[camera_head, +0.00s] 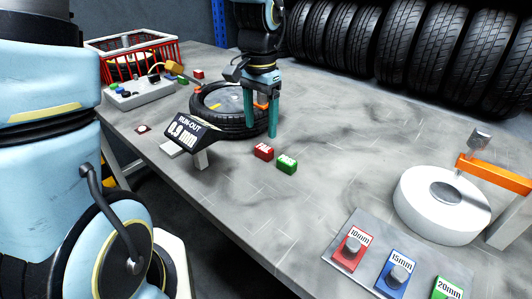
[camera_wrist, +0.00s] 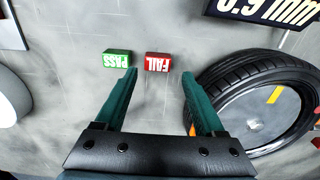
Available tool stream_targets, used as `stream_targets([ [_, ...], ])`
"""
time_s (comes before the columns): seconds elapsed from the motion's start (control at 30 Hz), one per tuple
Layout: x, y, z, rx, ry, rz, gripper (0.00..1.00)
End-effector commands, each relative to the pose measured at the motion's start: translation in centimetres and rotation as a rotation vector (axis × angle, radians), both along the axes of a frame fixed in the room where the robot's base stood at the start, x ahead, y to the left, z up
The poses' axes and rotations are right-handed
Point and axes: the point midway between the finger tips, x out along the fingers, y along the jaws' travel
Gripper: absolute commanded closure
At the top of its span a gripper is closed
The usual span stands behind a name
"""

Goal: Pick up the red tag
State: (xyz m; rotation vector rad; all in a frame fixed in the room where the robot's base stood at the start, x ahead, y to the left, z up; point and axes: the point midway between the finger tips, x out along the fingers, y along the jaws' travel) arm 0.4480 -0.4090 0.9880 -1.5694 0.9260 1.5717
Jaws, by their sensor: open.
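The red tag (camera_head: 263,152), marked FAIL, lies on the grey table just left of the green PASS tag (camera_head: 287,163) in the head view. In the wrist view the red tag (camera_wrist: 158,62) lies ahead of and between the fingers, with the green tag (camera_wrist: 117,59) to its left, near the left fingertip. My gripper (camera_head: 261,135) is open and empty, its teal fingers pointing down beside the tyre, behind the tags in the head view. The gripper also shows in the wrist view (camera_wrist: 159,74). Neither finger visibly touches the red tag.
A tyre (camera_head: 207,118) lies flat left of my gripper. A run-out display (camera_head: 190,133) reading 0.9 mm stands in front of it. A white drum (camera_head: 440,205) and a panel of labelled knobs (camera_head: 350,248) sit to the right. The middle of the table is clear.

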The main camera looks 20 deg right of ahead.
Motion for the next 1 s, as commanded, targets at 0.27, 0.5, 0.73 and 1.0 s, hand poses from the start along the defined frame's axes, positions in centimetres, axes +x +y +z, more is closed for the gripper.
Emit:
stream_targets([
  [0.27, 0.0, -0.1, -2.4, 0.000, 0.001, 0.000, 0.29],
  [0.5, 0.0, -0.8, -5.3, 0.002, 0.003, 0.000, 0.29],
  [0.73, 0.0, -0.8, -7.4, -0.001, 0.000, 0.001, 0.29],
  [1.0, 0.0, -0.8, -7.4, -0.002, 0.000, 0.001, 0.35],
])
